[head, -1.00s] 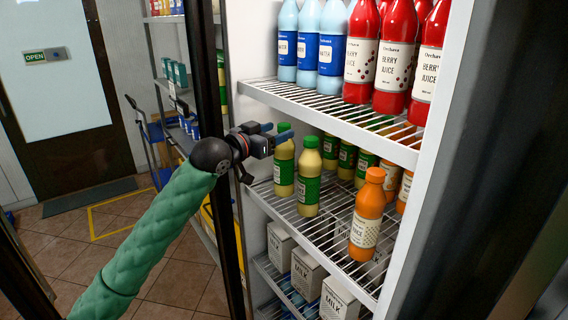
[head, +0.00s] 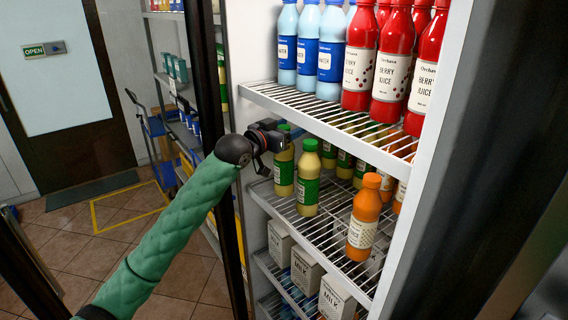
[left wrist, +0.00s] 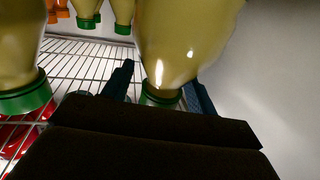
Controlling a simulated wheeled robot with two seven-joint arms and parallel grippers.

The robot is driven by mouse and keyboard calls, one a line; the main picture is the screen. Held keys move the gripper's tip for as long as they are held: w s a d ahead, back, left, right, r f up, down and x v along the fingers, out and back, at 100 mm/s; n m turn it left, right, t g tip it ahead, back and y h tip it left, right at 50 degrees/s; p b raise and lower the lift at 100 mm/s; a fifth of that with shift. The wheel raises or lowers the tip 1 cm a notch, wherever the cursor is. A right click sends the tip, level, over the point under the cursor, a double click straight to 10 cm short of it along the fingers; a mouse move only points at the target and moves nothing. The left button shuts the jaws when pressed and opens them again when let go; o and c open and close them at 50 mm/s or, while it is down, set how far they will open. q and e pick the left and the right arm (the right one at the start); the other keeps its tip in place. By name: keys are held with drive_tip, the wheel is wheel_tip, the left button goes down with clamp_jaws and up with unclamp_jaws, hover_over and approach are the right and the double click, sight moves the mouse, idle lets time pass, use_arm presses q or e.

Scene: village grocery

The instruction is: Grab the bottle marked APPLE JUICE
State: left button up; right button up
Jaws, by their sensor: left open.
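Pale yellow bottles with green caps and green labels stand on the middle fridge shelf; their label words are too small to read. The front left one (head: 284,172) and one to its right (head: 307,190) are nearest. My left gripper (head: 290,136) is at the top of the front left bottle and hides part of its cap. In the left wrist view, which looks upside down, the open fingers (left wrist: 163,82) stand either side of a yellow bottle (left wrist: 182,40) near its green cap; contact is unclear. My right gripper is not in view.
An orange bottle (head: 364,218) stands at the front right of the middle shelf (head: 330,238). The upper shelf (head: 330,128) with water and red BERRY JUICE bottles (head: 392,65) hangs close above my gripper. MILK cartons (head: 306,270) stand below. A dark door frame (head: 212,100) is left.

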use_arm(q)
drive_tip(key=shift+c, duration=0.2)
clamp_jaws()
drive_tip(key=shift+r, duration=0.1)
